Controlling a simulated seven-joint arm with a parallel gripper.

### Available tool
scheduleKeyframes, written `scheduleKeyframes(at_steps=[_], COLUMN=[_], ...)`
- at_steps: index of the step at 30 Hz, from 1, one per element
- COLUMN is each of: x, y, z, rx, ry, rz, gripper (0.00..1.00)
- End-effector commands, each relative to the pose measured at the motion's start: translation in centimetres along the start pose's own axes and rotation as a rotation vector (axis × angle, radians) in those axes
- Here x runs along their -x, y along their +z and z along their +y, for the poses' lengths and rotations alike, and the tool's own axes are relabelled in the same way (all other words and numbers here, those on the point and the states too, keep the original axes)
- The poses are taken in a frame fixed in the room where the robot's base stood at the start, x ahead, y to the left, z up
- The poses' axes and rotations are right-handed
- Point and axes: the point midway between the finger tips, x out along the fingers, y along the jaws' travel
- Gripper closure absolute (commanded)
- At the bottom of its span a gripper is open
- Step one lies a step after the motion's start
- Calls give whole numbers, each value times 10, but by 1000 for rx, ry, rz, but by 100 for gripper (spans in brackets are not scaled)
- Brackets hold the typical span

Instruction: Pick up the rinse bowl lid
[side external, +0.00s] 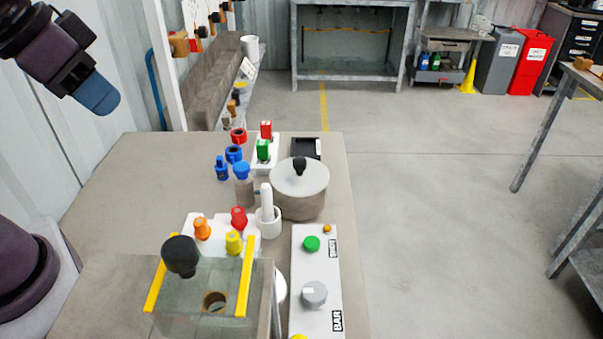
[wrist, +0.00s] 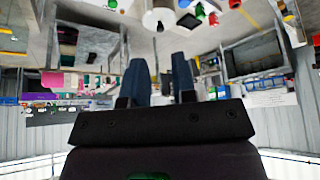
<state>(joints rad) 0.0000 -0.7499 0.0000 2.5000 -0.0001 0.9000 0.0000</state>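The rinse bowl lid (side external: 314,178) is a pale grey disc with a black knob. It sits on the round grey bowl (side external: 297,208) near the table's right edge in the side external view. My gripper (side external: 97,98) is at the upper left there, high above the table and well apart from the lid. In the wrist view my gripper (wrist: 160,72) shows two blue fingers spread apart with nothing between them. A pale round shape at the top of that view may be the bowl; it is too small to be sure.
A white pestle and mortar (side external: 268,222) stand close left of the bowl. Red, blue and green small parts (side external: 236,152) stand behind it. A control panel (side external: 316,275) and a clear box (side external: 205,310) with a black ball knob (side external: 181,256) are in front. The table's left side is clear.

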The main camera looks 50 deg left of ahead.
Motion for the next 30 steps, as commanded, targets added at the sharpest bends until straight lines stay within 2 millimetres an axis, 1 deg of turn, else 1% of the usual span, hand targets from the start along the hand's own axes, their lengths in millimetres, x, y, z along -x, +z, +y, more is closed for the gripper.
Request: scheduleKeyframes(at_steps=[1, 4, 5, 11, 14, 18, 20, 23, 26, 30], x=[0, 0, 0, 0, -2, -22, -34, -57, -81, -118], y=[0, 0, 0, 0, 0, 4, 2, -4, -12, -22], z=[0, 0, 0, 0, 4, 17, 24, 33, 41, 52], rx=[0, 0, 0, 0, -18, -75, -119, -231, -383, -640], ry=[0, 0, 0, 0, 9, 36, 41, 21, -21, -93], rz=[0, 0, 0, 0, -9, -115, -174, -279, -376, -497], gripper=[63, 40, 39, 39, 39, 39, 39, 39, 39, 39])
